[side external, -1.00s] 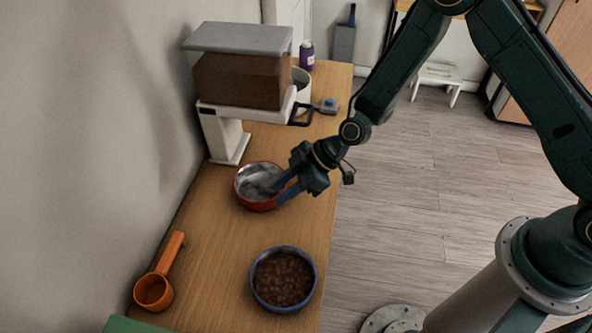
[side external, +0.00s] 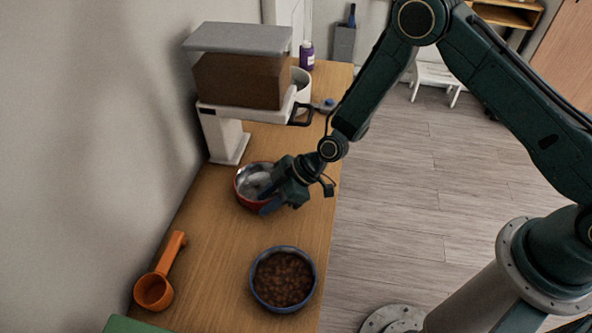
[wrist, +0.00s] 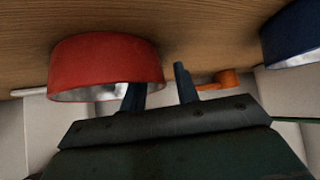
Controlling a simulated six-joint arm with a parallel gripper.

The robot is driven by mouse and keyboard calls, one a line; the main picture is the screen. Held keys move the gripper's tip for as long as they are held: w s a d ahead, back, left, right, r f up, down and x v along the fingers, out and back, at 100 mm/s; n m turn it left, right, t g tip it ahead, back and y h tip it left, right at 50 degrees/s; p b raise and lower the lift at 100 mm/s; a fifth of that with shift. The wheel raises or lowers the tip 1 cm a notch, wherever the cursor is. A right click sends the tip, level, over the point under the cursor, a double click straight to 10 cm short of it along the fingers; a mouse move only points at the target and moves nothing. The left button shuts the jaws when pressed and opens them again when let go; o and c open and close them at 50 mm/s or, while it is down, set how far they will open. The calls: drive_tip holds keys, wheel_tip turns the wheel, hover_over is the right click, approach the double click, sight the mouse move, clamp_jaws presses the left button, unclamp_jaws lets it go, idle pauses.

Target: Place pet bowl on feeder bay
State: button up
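A red bowl (side external: 244,195) with a bare metal inside stands upright on the wooden counter. It also shows in the wrist view (wrist: 105,62). My gripper (side external: 265,198) is at the bowl's right front rim. In the wrist view my gripper (wrist: 160,82) is open, with one finger partly hidden inside the bowl and the other outside its wall. A gap shows between the outer finger and the wall. The pet feeder (side external: 226,140) stands behind the bowl, with a brown-filled hopper on a white stand. Its foot lies on the counter, and no bowl is there.
A blue bowl (side external: 257,294) of brown kibble stands at the front right of the counter (side external: 215,235). An orange scoop (side external: 168,256) lies front left by the wall. A white container (side external: 302,88) and a purple bottle (side external: 307,56) stand behind the feeder.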

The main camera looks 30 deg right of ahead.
idle(0.4)
clamp_jaws()
wheel_tip(320, 180, up, 10)
idle(1.0)
idle(0.4)
